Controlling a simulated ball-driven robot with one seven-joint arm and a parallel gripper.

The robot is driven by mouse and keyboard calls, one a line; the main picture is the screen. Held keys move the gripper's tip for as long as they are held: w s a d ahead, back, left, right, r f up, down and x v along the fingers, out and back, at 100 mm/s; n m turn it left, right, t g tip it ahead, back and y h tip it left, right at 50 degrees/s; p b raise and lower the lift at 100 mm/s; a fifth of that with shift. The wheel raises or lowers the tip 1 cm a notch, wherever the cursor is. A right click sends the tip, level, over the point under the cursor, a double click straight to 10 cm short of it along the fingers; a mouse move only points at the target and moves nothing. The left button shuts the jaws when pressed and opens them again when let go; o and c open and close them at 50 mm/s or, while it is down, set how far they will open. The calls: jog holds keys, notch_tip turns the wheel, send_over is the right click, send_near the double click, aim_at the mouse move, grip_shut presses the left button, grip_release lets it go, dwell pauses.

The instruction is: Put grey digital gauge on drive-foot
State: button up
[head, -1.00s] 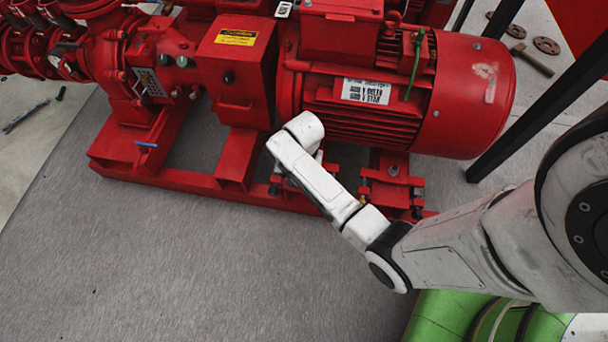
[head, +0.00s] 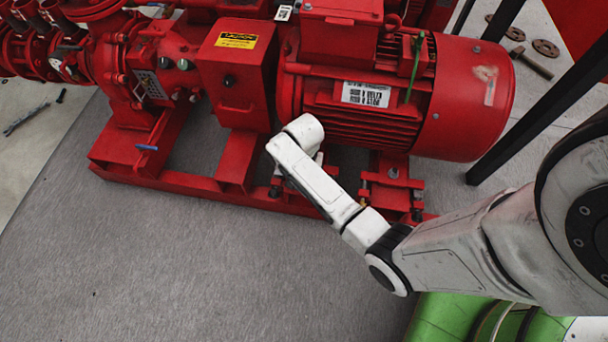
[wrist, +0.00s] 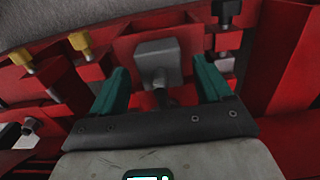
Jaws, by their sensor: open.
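In the wrist view a grey block on a short dark stem (wrist: 156,50) stands among red metal parts and looks like the grey digital gauge. No display face shows on it. My gripper (wrist: 160,68) is open, with one teal finger on each side of the block and a narrow gap at both sides. In the head view the gripper and the block are hidden behind my white arm. A red motor foot (head: 384,190), likely part of the drive-foot, shows under the motor just right of my arm.
The red motor (head: 440,100) and red coupling box (head: 238,75) rise close behind my arm. Yellow-capped bolts (wrist: 79,42) and a black-headed bolt (wrist: 226,12) stand near the fingers. A black post (head: 535,105) is at the right. The grey floor (head: 200,260) in front is clear.

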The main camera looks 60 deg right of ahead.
notch_tip(320, 180, up, 11)
jog(key=p, duration=0.6)
jog(key=s+a+r+n+t, duration=0.1)
jog(key=s+a+r+n, duration=0.7)
jog(key=s+a+n, duration=0.3)
jog(key=s+n, duration=0.2)
jog(key=shift+s+a+r+n, duration=0.15)
jog(key=shift+s+a+n, duration=0.05)
jog(key=shift+s+n, duration=0.15)
